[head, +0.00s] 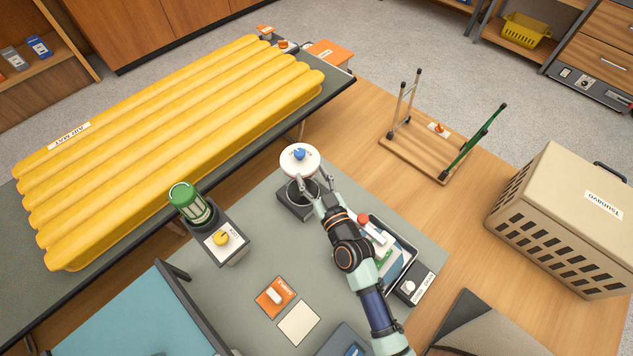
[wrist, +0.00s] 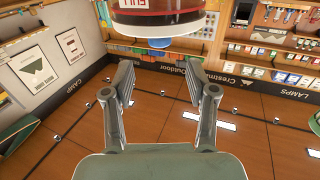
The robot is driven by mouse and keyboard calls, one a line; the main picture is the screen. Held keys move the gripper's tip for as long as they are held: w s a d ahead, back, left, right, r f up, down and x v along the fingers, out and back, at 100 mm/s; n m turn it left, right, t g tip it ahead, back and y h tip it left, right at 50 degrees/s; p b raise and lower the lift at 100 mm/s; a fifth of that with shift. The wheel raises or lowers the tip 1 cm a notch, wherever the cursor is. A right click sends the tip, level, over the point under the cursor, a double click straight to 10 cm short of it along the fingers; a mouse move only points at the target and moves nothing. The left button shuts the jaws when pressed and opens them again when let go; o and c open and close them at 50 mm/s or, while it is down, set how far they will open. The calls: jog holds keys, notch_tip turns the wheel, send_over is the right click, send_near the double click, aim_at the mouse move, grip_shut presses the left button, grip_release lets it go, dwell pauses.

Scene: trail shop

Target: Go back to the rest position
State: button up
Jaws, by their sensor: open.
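My gripper (head: 315,181) is open and reaches over the grey worktable (head: 250,275) in the head view. Just past its fingertips is a round white top with a blue knob (head: 300,154). A dark square base with a round part (head: 295,207) shows below it, partly hidden by the gripper. In the wrist view, the spread fingers (wrist: 160,70) have nothing between them. A rounded vessel with a red-marked label (wrist: 158,18) and a blue part under it lies beyond the tips, cut off by the top edge. I cannot tell whether a finger touches it.
A green lantern-like canister (head: 188,203) and a box with a yellow knob (head: 222,240) stand left. A tray of items (head: 408,262) is under my arm at right. A yellow air mat (head: 170,135) fills the far table. A beige crate (head: 565,220) stands right.

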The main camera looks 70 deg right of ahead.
jog(key=v, duration=0.2)
jog(key=shift+s+a, duration=0.3)
jog(key=shift+w+r, duration=0.1)
dwell(0.3)
